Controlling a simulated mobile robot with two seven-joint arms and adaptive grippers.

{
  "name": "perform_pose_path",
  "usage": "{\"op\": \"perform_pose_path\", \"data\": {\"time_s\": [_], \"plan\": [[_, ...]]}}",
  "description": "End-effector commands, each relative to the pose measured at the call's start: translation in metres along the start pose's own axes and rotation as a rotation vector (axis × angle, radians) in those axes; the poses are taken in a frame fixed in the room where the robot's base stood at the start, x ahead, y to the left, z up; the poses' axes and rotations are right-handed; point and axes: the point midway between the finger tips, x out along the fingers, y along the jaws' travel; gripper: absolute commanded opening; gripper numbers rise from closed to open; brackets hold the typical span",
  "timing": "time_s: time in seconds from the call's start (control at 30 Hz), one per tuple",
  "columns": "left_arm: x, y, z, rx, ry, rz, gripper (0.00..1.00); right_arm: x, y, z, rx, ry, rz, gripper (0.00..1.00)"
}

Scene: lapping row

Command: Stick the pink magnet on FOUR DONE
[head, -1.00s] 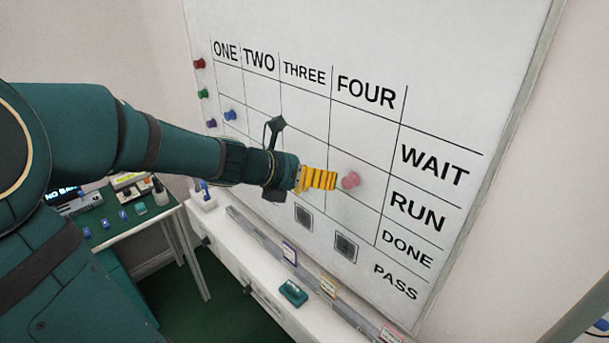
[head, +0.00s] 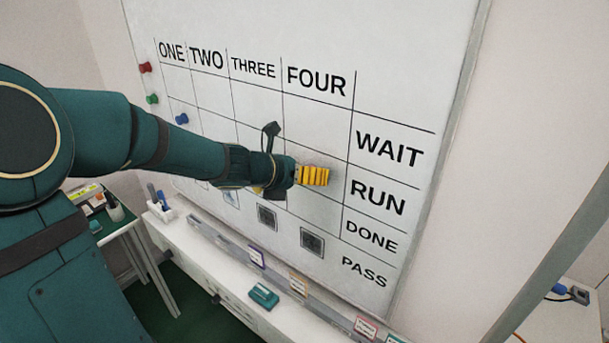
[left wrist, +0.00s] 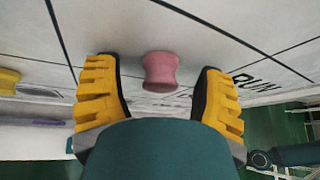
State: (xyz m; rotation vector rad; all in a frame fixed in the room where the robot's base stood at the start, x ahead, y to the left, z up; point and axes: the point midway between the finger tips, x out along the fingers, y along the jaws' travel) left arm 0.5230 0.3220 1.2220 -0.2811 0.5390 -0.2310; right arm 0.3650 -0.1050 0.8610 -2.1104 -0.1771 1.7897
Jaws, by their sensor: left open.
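The whiteboard (head: 300,30) carries a grid with columns ONE to FOUR and rows WAIT, RUN, DONE and PASS. My left gripper (head: 314,176) is in front of the FOUR column, at about the RUN row. In the left wrist view its two yellow fingers (left wrist: 160,95) are open, one on each side of the pink magnet (left wrist: 160,72). The magnet sits on the board between them, with a visible gap to each finger. In the head view the gripper hides it. The FOUR DONE cell (head: 318,211) lies just below the gripper and looks empty of magnets. My right gripper is not in view.
Red (head: 146,67), green (head: 152,98) and blue (head: 182,119) magnets are at the board's left. Dark squares (head: 312,242) are low on the board. A ledge below holds a teal eraser-like block (head: 264,297) and a cup of pens (head: 160,207). The board's right side is clear.

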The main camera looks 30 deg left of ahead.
Motion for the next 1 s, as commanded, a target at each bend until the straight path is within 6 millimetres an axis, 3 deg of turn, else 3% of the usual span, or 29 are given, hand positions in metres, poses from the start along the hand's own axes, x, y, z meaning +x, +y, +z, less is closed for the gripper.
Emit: {"op": "perform_pose_path", "data": {"time_s": [0.03, 0.2, 0.23, 1.0], "plan": [[-0.0001, 0.0, -0.0001, 0.0, 0.0, 0.0, 0.64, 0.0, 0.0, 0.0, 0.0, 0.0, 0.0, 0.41], [-0.0002, 0.0001, -0.0002, 0.0, 0.0, 0.0, 0.04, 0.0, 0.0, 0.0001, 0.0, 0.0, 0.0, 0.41], [-0.0002, 0.0001, -0.0002, 0.0, 0.0, 0.0, 0.0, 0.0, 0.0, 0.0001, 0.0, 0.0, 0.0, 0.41], [-0.0095, -0.0001, -0.0059, 0.0, 0.001, 0.001, 0.0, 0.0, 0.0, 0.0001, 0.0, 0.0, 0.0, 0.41]]}}
